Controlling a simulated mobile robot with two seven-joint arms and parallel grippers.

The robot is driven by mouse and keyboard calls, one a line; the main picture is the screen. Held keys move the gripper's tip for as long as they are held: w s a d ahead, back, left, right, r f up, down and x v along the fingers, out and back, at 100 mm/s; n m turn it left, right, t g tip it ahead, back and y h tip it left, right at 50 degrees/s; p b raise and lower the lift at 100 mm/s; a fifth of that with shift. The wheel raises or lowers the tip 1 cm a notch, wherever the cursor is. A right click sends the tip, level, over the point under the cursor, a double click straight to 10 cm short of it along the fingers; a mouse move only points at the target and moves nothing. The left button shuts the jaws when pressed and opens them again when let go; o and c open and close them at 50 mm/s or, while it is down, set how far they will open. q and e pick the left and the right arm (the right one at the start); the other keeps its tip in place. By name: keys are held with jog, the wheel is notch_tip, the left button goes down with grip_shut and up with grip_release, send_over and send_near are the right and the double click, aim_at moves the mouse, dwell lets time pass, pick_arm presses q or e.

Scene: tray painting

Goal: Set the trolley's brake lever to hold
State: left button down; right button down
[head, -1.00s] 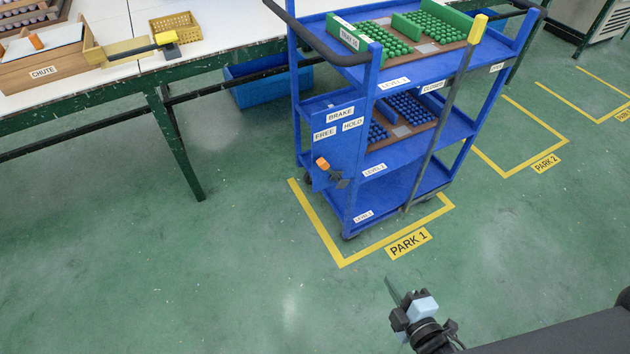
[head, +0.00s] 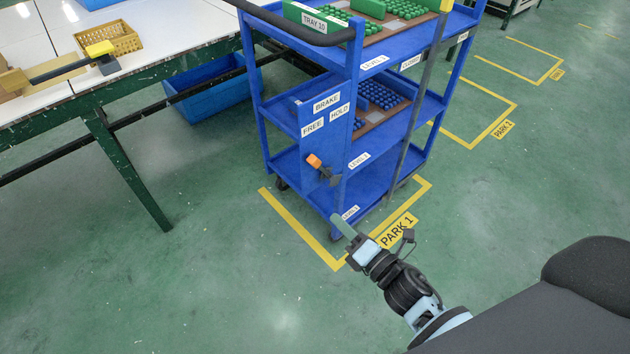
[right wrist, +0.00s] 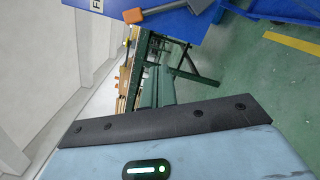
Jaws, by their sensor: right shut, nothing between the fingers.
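The blue trolley (head: 372,188) stands in the PARK 1 floor marking. Its brake panel (head: 318,148) carries the labels BRAKE, FREE and HOLD. The brake lever (head: 314,161) has an orange tip and a dark pivot; the tip points up and left, toward the FREE side. The orange tip (right wrist: 133,15) also shows at the top of the right wrist view. My right gripper (head: 342,223) is shut and empty, below and to the right of the lever in the head view, apart from it. My left gripper is not in view.
The green floor in front of the trolley is clear.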

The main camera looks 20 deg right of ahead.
aim_at(322, 168)
dwell(0.3)
jog(key=w, duration=0.3)
jog(key=w+r, duration=0.1)
jog(key=w, duration=0.3)
jog(key=w+r, duration=0.1)
jog(key=w, duration=0.3)
jog(key=shift+a, duration=0.3)
jog(key=shift+w+d+r, duration=0.1)
jog(key=shift+w+d, duration=0.1)
jog(key=shift+d, duration=0.05)
jog(key=shift+d+r, duration=0.1)
jog(key=shift+d+r+m+p, duration=0.15)
jog(key=shift+m+p, duration=0.25)
jog(key=shift+p, duration=0.05)
